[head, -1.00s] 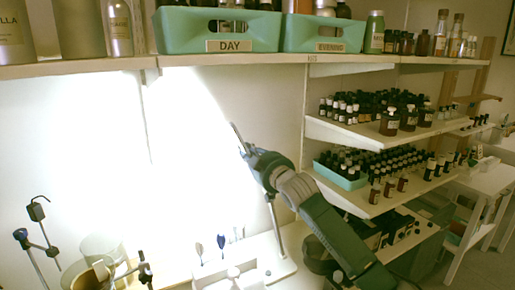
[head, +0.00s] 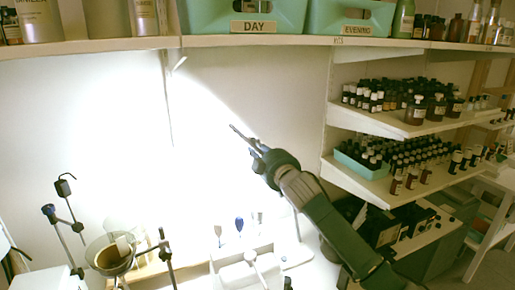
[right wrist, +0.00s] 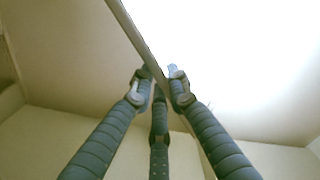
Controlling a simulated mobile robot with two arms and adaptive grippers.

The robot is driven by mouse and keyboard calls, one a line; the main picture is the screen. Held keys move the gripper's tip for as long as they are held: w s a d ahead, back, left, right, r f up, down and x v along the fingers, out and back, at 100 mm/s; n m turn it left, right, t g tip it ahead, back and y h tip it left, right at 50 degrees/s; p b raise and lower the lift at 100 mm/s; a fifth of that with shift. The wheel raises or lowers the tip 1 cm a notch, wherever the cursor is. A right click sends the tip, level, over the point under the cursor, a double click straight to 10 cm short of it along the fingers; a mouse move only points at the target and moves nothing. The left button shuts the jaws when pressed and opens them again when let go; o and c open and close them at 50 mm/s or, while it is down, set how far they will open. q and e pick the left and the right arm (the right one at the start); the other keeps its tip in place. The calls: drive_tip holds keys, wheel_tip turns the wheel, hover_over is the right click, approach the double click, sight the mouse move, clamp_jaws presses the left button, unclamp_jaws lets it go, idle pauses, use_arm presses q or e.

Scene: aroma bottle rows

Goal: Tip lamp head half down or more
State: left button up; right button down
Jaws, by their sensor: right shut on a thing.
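The lamp head (head: 241,134) looks like a thin dark bar in the head view, sloping down to the right into my right gripper (head: 258,152). My right gripper is shut on it. In the right wrist view the bar (right wrist: 135,35) runs diagonally between the fingertips of my right gripper (right wrist: 161,76). A bright cone of light falls on the wall left of the lamp head. The lamp's pale post (head: 297,226) shows partly behind my right arm. The joint of the head is hidden by the gripper. My left gripper is not in view.
A shelf (head: 300,41) with teal trays runs above the lamp. Side shelves at right carry many small bottles. A glass funnel (head: 110,256) on a clamp stand and a white holder (head: 240,272) stand on the bench below. The wall area left of the lamp is free.

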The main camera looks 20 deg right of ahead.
drive_tip(key=c, duration=1.7)
unclamp_jaws()
drive_tip(key=shift+f, duration=0.1)
drive_tip(key=shift+o, duration=0.2)
drive_tip(key=s+d, duration=0.1)
drive_tip(key=s, duration=1)
drive_tip(key=shift+s+d, duration=0.4)
